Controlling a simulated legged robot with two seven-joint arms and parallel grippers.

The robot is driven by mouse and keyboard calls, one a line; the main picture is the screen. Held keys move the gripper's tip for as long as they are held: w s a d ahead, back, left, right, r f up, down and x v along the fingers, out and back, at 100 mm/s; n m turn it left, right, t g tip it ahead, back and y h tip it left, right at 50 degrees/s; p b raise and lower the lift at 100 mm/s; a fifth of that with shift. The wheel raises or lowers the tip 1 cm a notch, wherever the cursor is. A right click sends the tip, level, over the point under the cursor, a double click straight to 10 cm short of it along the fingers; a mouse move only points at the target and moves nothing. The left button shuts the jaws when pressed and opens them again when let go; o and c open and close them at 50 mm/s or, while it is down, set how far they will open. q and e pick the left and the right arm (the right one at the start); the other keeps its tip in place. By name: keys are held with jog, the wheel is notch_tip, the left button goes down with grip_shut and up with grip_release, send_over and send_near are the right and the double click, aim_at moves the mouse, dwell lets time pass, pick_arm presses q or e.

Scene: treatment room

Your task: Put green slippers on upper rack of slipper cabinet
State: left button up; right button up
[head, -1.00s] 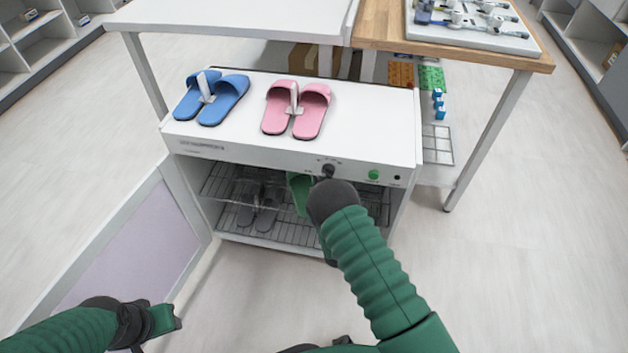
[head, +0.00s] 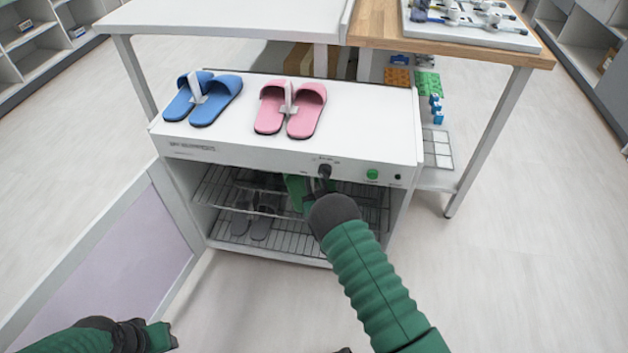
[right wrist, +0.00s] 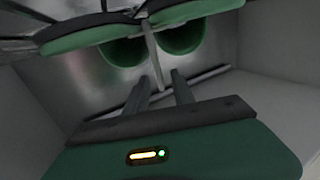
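The slipper cabinet (head: 290,145) stands open in the head view, with an upper wire rack (head: 218,185) and a lower rack. The green slippers (head: 296,190) are inside at upper-rack height, partly hidden by my right arm. In the right wrist view the green slippers (right wrist: 118,48) are side by side, joined by a pale strip. My right gripper (right wrist: 160,76) is open, its two fingers on either side of the strip with gaps visible. I cannot tell whether the slippers rest fully on the rack. My left gripper (head: 168,338) is low at the left; its fingers are unclear.
Blue slippers (head: 203,98) and pink slippers (head: 290,107) lie on the cabinet top. Grey slippers (head: 252,224) are inside, lower down. The open cabinet door (head: 125,255) extends to the left. A table (head: 440,38) stands behind. The floor at right is clear.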

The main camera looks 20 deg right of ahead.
jog(key=shift+s, duration=0.2)
jog(key=s+a+r+g+y+p, duration=0.1)
jog(key=s+a+r+g, duration=0.2)
jog(key=s, duration=0.9)
jog(key=s+a+r+n+g+y+p, duration=0.1)
jog(key=s+a+r+g+p, duration=0.1)
jog(key=s+r+g, duration=0.4)
jog(key=s+a+r+n+g+y+p, duration=0.1)
jog(key=s+a+r+g, duration=0.4)
jog(key=s, duration=1.2)
jog(key=shift+s+g+p, duration=0.3)
jog(key=shift+g+p, duration=0.1)
jog(key=shift+p, duration=0.05)
jog(key=shift+f, duration=0.1)
